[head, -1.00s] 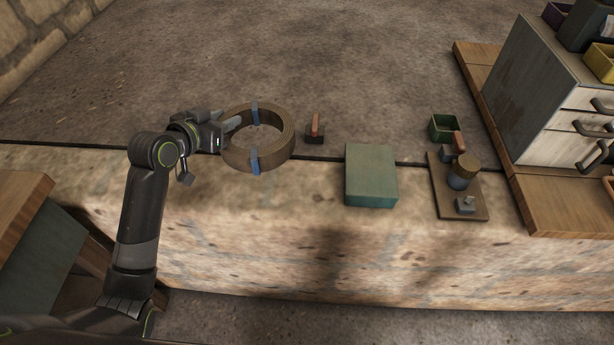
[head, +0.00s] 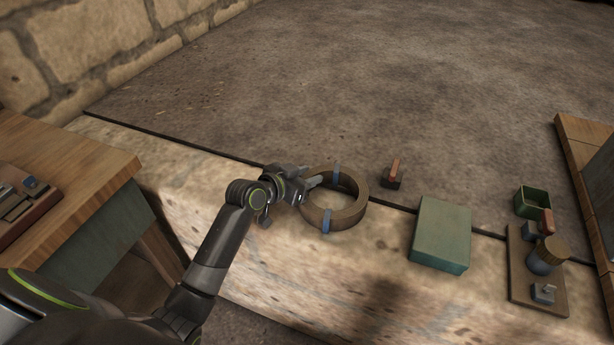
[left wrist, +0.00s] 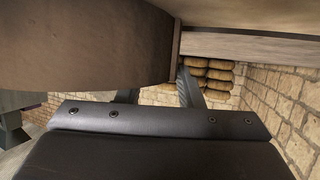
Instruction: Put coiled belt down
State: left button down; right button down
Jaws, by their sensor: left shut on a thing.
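The coiled belt (head: 352,214) is a brown ring with blue bands on its near and far sides. My left gripper (head: 314,182) is shut on the left side of its wall. The belt shows over the stone ledge; I cannot tell whether it touches the ledge. In the left wrist view the belt (left wrist: 80,45) fills the upper left, large and close. The gripper's dark fingers (left wrist: 185,88) are partly hidden behind it. My right gripper is not in view.
A green block (head: 440,232) lies right of the belt, and a small red-handled tool (head: 393,175) lies behind it. A board (head: 520,270) with parts and a green bin (head: 533,202) stand further right. A wooden table (head: 85,180) is at the left.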

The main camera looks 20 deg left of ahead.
pick_arm(q)
jog(key=shift+r, duration=0.15)
jog(key=c, duration=1.1)
grip_release()
jog(key=shift+o, duration=0.5)
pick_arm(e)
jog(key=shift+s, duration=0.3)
pick_arm(q)
jog(key=shift+s, duration=0.2)
jog(key=p+v, duration=0.1)
jog(key=v, duration=1)
jog(key=shift+s+a+r, duration=0.2)
jog(key=shift+s+r, duration=0.05)
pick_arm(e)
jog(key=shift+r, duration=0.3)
